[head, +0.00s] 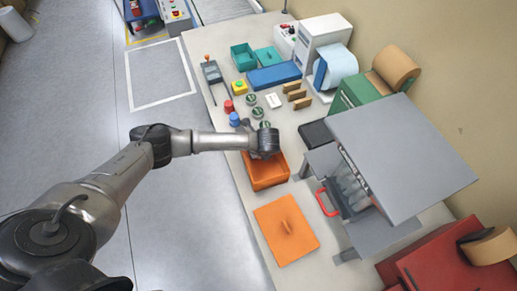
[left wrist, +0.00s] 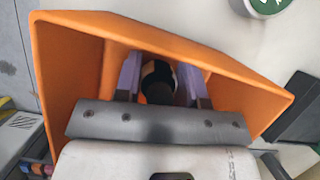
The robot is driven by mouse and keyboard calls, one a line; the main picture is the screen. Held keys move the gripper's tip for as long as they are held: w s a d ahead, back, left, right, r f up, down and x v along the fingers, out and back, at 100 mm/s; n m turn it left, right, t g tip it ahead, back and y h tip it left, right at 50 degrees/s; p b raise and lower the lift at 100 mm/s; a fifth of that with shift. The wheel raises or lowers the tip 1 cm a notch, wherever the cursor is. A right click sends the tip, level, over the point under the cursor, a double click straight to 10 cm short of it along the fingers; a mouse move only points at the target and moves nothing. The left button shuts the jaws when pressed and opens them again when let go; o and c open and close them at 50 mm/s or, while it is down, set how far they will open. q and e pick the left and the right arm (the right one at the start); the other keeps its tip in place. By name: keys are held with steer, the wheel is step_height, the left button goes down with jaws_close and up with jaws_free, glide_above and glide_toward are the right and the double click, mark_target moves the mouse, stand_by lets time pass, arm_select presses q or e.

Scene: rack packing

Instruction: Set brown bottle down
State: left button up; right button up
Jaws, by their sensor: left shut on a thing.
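The brown bottle (left wrist: 157,92) shows dark with a black cap between the two fingers of my left gripper (left wrist: 160,76) in the left wrist view. The gripper is shut on it. Bottle and fingers are inside the walls of an open orange box (left wrist: 70,50). In the head view my left gripper (head: 265,148) is over the back end of the orange box (head: 268,181), and the bottle is hidden there. I cannot tell whether the bottle touches the box floor. My right gripper is not in view.
An orange lid (head: 286,229) lies in front of the box. A grey rack (head: 400,150) with a red-handled drawer stands to the right. Several green-topped jars (head: 257,112), a blue-capped bottle (head: 234,119) and a dark pad (head: 315,133) are near the box.

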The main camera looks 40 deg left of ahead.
arm_select(q)
steer(key=o, duration=0.5)
steer(key=shift+f, duration=0.15)
steer(key=o, duration=0.4)
steer(key=v, duration=1.2)
steer(key=shift+r, duration=0.2)
